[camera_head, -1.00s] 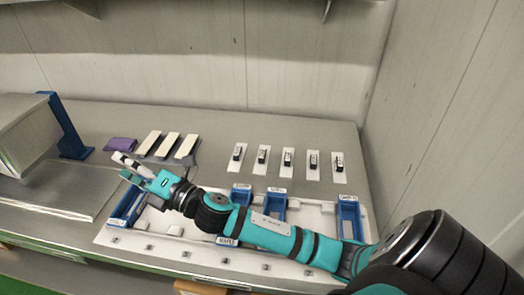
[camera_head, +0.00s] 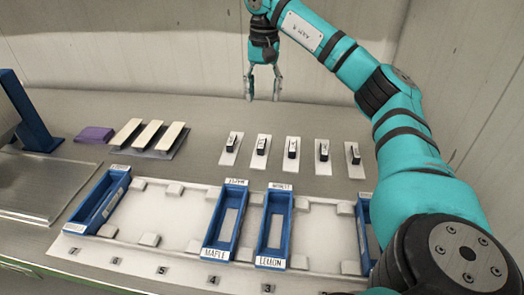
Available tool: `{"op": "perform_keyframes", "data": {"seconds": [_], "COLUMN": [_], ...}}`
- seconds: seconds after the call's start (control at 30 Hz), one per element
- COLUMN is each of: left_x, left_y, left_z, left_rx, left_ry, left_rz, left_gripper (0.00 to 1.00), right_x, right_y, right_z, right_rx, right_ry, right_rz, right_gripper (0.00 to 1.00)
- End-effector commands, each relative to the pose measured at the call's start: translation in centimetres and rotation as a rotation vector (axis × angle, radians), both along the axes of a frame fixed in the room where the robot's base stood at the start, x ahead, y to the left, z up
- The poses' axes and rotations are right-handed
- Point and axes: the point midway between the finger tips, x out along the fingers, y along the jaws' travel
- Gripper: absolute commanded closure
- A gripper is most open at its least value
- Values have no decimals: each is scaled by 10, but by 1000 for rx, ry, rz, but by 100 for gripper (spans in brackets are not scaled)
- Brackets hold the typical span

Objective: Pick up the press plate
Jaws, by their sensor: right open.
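Several flat white plates, each with a small black-and-white block on top, lie in a row at the back right of the table. They include the leftmost plate (camera_head: 228,158), the middle plate (camera_head: 290,167) and the rightmost plate (camera_head: 355,171). Any of these may be the press plate; I cannot tell which one is meant. My right gripper (camera_head: 263,97) is open and empty, fingers pointing down, above and behind the left part of the row. It touches none of the plates. My left gripper is not in view.
A white frame (camera_head: 173,213) holds blue trays, including the maple tray (camera_head: 209,241) and lemon tray (camera_head: 261,241). Cream bars (camera_head: 148,134) lie on a dark base beside a purple cloth (camera_head: 94,134). A blue post (camera_head: 32,120) stands left. The wall is close behind.

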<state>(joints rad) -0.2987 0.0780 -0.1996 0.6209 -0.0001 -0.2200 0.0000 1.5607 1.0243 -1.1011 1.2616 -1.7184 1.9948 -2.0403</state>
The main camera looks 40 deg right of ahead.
Motion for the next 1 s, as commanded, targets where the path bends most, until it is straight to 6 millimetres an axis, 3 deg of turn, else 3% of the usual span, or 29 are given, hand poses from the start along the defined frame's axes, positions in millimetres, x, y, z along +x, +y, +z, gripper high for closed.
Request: {"op": "perform_keyframes", "data": {"seconds": [0.27,0.53,0.83,1.0], "left_x": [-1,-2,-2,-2], "left_y": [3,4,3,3], "left_z": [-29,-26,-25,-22], "left_rx": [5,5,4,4], "left_ry": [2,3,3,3], "left_rz": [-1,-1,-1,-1], "left_gripper": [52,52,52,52], "right_x": [-4,-4,-3,-2], "right_y": [-4,-3,-1,6], "right_z": [-54,-102,-125,-150], "right_rx": [-10,-11,-10,-9], "right_ry": [16,14,11,15], "right_rz": [1,0,0,2], "right_gripper": [52,52,52,52]}}
